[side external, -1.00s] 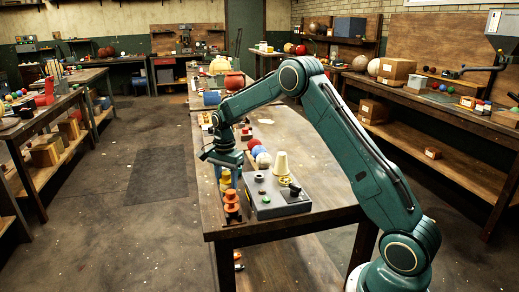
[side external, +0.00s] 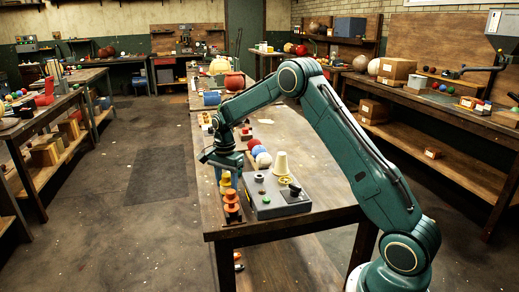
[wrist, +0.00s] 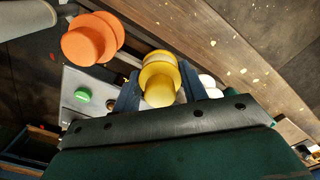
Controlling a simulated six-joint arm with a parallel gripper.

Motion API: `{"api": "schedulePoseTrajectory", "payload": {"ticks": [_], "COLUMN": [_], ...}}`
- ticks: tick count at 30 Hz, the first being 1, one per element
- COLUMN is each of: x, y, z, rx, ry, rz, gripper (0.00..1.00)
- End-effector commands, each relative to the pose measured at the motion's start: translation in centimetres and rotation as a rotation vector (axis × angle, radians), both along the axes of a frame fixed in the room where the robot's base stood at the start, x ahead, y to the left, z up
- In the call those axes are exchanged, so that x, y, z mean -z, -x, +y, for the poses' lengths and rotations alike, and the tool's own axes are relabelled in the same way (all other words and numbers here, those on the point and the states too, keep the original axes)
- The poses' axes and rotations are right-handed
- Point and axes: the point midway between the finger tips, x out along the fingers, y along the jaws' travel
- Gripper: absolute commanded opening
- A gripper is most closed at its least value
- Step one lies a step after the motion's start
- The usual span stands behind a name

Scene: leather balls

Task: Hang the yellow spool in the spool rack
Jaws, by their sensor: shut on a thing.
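The yellow spool (side external: 226,182) is between the blue fingers of my gripper (side external: 224,178), which is shut on it; in the wrist view the spool (wrist: 160,82) sits between both fingertips (wrist: 158,88). It is just behind the orange spool (side external: 232,200) in the side view. The orange spool also shows at upper left in the wrist view (wrist: 90,40). A dark upright piece (side external: 233,218) at the table's left front edge, under the orange spool, appears to be the spool rack. Its pegs are too small to make out. Whether the yellow spool touches the rack I cannot tell.
A grey control box (side external: 272,200) with a green button stands right beside the spools, with a cream cone (side external: 281,164) behind it. The table's right part (side external: 325,195) is clear.

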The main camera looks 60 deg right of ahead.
Motion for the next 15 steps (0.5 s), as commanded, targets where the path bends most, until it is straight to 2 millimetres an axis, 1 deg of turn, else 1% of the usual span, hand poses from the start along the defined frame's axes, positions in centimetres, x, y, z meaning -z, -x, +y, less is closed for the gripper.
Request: {"api": "schedulePoseTrajectory", "payload": {"ticks": [15], "x": [0.73], "y": [0.02], "z": [0.01], "rx": [0.0], "ry": [0.0], "rz": [0.001], "gripper": [0.19]}}
